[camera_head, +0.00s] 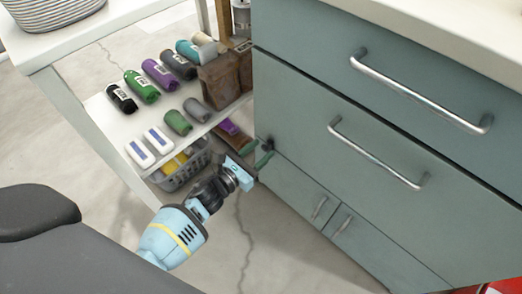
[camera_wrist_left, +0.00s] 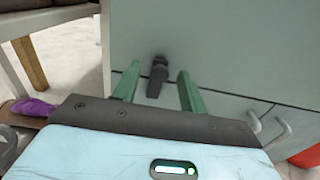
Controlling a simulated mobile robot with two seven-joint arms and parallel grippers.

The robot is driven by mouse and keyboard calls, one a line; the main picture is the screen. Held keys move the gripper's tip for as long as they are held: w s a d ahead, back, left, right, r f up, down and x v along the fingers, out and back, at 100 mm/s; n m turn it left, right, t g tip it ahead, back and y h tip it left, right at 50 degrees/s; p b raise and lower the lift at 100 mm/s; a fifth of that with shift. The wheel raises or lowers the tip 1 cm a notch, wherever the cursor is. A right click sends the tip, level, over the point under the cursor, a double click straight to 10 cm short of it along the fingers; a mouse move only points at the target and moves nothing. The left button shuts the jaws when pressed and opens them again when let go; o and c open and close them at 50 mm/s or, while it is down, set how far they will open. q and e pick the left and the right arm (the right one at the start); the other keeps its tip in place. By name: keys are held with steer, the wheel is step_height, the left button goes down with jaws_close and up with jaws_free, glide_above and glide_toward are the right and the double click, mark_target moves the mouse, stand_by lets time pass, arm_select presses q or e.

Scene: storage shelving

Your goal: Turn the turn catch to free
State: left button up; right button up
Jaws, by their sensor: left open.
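The turn catch (camera_wrist_left: 157,76) is a small dark lever on the grey-green cabinet front (camera_wrist_left: 220,55). In the left wrist view it hangs nearly upright, its lower end tilted slightly left. My left gripper (camera_head: 259,158) is open, with its green fingers either side of the catch in that view. I see a gap between the catch and each finger; whether the fingertips reach its depth I cannot tell. In the head view the catch (camera_head: 269,143) is a small dark spot at the cabinet's left edge, just beyond the fingers. My right gripper is not in view.
The cabinet has drawers with long bar handles (camera_head: 378,152) and small lower doors with handles (camera_head: 320,207). Floor (camera_head: 290,262) is free in front.

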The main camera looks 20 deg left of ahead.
arm_select(q)
steer(key=shift+w+d, duration=0.2)
steer(key=shift+w, duration=0.2)
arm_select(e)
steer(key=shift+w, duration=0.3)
arm_select(q)
steer(key=shift+c, duration=0.2)
steer(key=c, duration=0.7)
jaws_close()
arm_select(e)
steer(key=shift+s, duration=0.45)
